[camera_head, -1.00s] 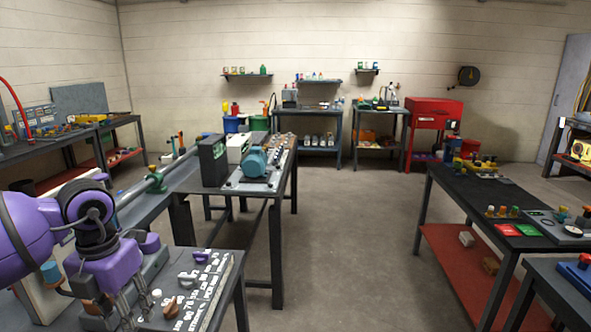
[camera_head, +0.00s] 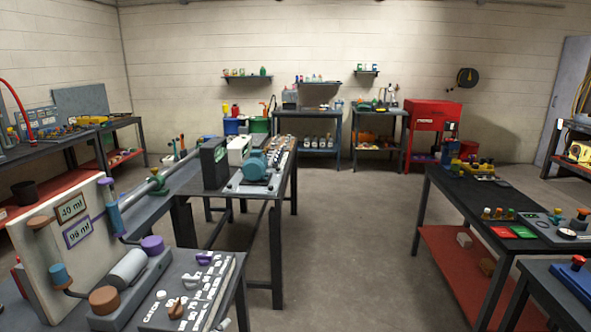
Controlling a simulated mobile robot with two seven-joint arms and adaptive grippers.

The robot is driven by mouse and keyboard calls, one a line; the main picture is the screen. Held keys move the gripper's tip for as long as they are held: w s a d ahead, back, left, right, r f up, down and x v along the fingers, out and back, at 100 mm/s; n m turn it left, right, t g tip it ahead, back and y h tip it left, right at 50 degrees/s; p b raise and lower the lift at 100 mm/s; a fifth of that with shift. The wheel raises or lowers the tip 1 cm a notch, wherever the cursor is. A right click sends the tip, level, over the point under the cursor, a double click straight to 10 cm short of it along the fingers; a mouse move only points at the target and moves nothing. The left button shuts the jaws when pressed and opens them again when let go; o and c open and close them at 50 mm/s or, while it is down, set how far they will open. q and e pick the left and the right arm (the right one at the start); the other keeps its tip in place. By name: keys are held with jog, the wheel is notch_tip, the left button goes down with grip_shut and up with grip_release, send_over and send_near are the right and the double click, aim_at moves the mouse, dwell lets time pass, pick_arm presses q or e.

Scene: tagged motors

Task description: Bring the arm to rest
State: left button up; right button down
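Neither of my arms nor grippers shows in the head view now. On the near left bench stands a pale upright panel (camera_head: 88,262) with two framed labels, "40 ml" (camera_head: 71,208) and "96 ml" (camera_head: 77,232). In front of it is a grey base with a cylinder (camera_head: 128,268), a brown knob (camera_head: 103,299) and a purple knob (camera_head: 152,245). To its right a dark board (camera_head: 205,290) carries white lettered pieces, a purple piece (camera_head: 205,258) and a brown piece (camera_head: 176,309).
A teal motor (camera_head: 255,164) sits on the middle bench beside a dark box (camera_head: 214,163). A black-topped table (camera_head: 462,196) with a red lower shelf stands on the right. The floor (camera_head: 345,240) between the benches is clear.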

pick_arm(q)
jog(key=s+a+f+n+g+y, duration=0.35)
jog(key=s+f+n, duration=0.35)
jog(key=s+f, duration=0.7)
jog(key=s+f+n+g, duration=0.1)
jog(key=s+f, duration=0.1)
jog(key=s, duration=0.4)
jog(key=s+f+n+g+y, duration=0.1)
jog(key=s+f+n, duration=0.1)
jog(key=s, duration=0.4)
jog(key=s+f+n+g+y+p, duration=0.1)
jog(key=s+f, duration=0.3)
jog(key=s, duration=0.2)
jog(key=shift+a+f, duration=0.25)
pick_arm(e)
jog(key=shift+w+r, duration=0.2)
jog(key=shift+r, duration=0.3)
jog(key=shift+w+r, duration=0.2)
jog(key=shift+r, duration=0.3)
jog(key=shift+w+a+r, duration=0.1)
jog(key=shift+w+r, duration=0.05)
jog(key=shift+w, duration=0.35)
jog(key=shift+s, duration=0.15)
jog(key=shift+s+d, duration=0.2)
jog(key=shift+s, duration=0.25)
jog(key=shift+w, duration=0.15)
